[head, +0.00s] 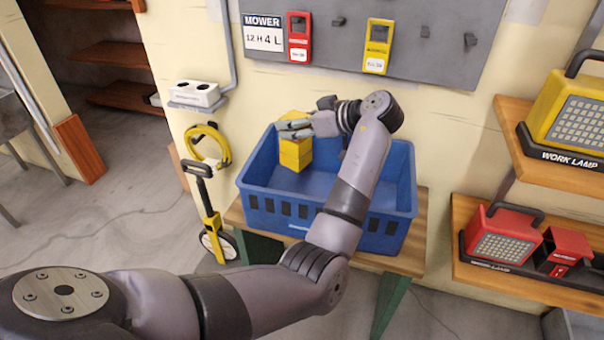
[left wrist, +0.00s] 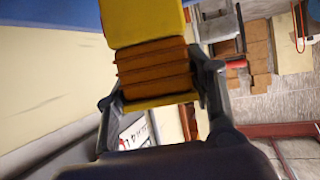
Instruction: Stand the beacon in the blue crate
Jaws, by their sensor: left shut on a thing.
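The beacon (head: 294,154) is a yellow block in the head view, inside the left part of the blue crate (head: 272,205) near its back wall. It looks upright. In the left wrist view the beacon (left wrist: 143,22) shows a yellow body and an orange ribbed part. My left gripper (head: 296,129) is shut on the beacon's upper part; in the left wrist view its fingers flank the ribbed part. I cannot tell whether the beacon's base touches the crate floor. My right gripper is not in view.
The crate stands on a wooden bench (head: 408,262) against the wall. A measuring wheel (head: 213,230) and a coiled yellow cable (head: 207,146) are left of it. Shelves at right hold work lamps (head: 503,240). The crate's visible floor right of the beacon is clear.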

